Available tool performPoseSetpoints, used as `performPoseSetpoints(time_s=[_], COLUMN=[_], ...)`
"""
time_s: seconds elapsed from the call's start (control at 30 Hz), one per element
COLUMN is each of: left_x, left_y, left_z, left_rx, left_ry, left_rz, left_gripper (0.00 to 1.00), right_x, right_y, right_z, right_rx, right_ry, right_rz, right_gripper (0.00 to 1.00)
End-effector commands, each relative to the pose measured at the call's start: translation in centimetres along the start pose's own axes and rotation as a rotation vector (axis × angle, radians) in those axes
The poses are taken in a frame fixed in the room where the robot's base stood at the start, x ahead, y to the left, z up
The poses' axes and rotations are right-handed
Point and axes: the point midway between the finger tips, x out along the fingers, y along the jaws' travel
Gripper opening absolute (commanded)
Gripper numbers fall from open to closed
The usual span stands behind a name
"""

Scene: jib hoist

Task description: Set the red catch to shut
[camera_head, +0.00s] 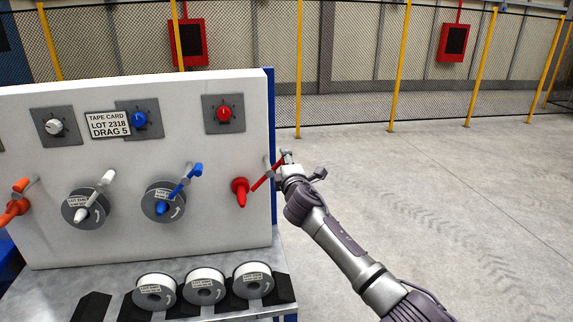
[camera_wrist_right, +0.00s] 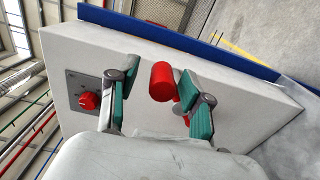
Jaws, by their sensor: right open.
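The red catch (camera_head: 262,179) is a thin red arm slanting up and right from beside the red spindle (camera_head: 240,188), near the white panel's right edge. No reel sits on this spindle. My right gripper (camera_head: 284,163) is at the catch's outer end, by the panel's right edge. In the right wrist view its two teal-padded fingers (camera_wrist_right: 158,103) are spread apart. A red cylinder (camera_wrist_right: 161,82) shows between them, closer to the right-hand finger, with a smaller red part partly hidden behind that finger. I cannot tell whether a finger touches the catch. My left gripper is not in view.
The panel (camera_head: 120,240) also carries a red knob (camera_head: 223,114), and blue, white and orange spindles with catches. Reels sit on the blue (camera_head: 163,202) and white (camera_head: 86,208) spindles. Several reels (camera_head: 204,286) stand on the ledge below. Open floor (camera_head: 430,200) lies right.

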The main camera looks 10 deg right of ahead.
Motion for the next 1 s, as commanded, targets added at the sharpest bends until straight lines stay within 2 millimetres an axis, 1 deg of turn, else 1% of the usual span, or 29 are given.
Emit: performPoseSetpoints(time_s=[0.13, 0.23, 0.37, 0.7, 0.83, 1.0], left_x=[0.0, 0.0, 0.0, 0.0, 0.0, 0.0], left_y=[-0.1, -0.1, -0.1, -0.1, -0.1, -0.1], left_z=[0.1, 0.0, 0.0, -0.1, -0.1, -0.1], left_rx=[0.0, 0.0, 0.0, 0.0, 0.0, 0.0], left_ry=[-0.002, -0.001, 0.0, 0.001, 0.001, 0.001], left_rz=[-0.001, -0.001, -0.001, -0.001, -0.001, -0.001], left_gripper=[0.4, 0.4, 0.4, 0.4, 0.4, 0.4], right_x=[-0.5, -1.5, -3.4, -9.3, -10.8, -11.7], right_y=[-0.2, -0.2, -0.3, -0.1, -0.1, -0.1], right_z=[0.1, 0.0, 0.0, -0.1, -0.1, -0.1], right_rx=[0.0, 0.001, 0.0, -0.001, -0.001, -0.001], right_ry=[0.0, 0.0, 0.002, 0.003, 0.002, 0.001], right_rz=[-0.001, 0.0, -0.002, 0.0, 0.0, 0.0], right_gripper=[0.49, 0.49, 0.49, 0.49, 0.49, 0.49])
